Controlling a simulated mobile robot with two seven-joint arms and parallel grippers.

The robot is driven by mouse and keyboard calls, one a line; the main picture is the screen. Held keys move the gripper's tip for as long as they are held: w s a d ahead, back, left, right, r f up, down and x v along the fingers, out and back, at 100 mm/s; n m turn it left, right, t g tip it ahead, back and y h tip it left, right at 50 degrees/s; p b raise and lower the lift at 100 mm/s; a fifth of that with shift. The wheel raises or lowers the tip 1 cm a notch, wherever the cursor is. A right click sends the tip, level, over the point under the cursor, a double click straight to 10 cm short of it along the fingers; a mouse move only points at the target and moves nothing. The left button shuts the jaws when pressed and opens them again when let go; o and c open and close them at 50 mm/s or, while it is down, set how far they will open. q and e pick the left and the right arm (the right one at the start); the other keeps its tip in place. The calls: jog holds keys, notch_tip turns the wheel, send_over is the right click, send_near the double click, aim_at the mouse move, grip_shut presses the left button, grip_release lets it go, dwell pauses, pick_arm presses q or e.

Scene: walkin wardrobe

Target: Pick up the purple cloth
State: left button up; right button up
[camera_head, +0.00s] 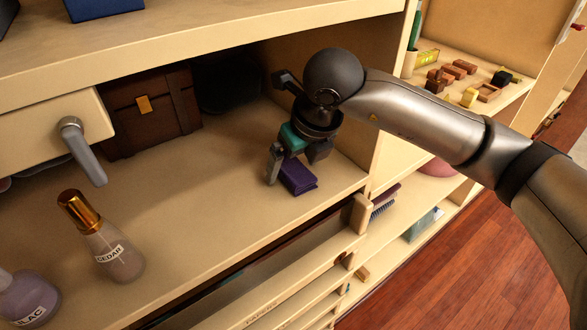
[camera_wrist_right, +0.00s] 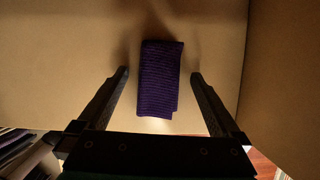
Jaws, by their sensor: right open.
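The purple cloth (camera_head: 298,178) is a small folded block lying on the shelf board below my right gripper (camera_head: 293,172) in the head view. In the right wrist view the ribbed purple cloth (camera_wrist_right: 160,78) lies between and slightly beyond the two fingertips of my right gripper (camera_wrist_right: 159,75). The fingers are spread, one to each side, with a gap to the cloth on both sides. My right gripper is open and empty, pointing down. I cannot tell how high the fingertips are above the shelf. My left gripper does not show.
A dark brown chest (camera_head: 150,112) stands behind on the shelf (camera_head: 215,205). A cedar bottle (camera_head: 112,250) and a lilac bottle (camera_head: 28,298) stand at the left front. An upright panel (camera_head: 375,110) bounds the right, and an upper board (camera_head: 230,30) lies above. The middle of the shelf is clear.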

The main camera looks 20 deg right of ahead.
jog(key=shift+c, duration=0.4)
jog(key=c, duration=1.4)
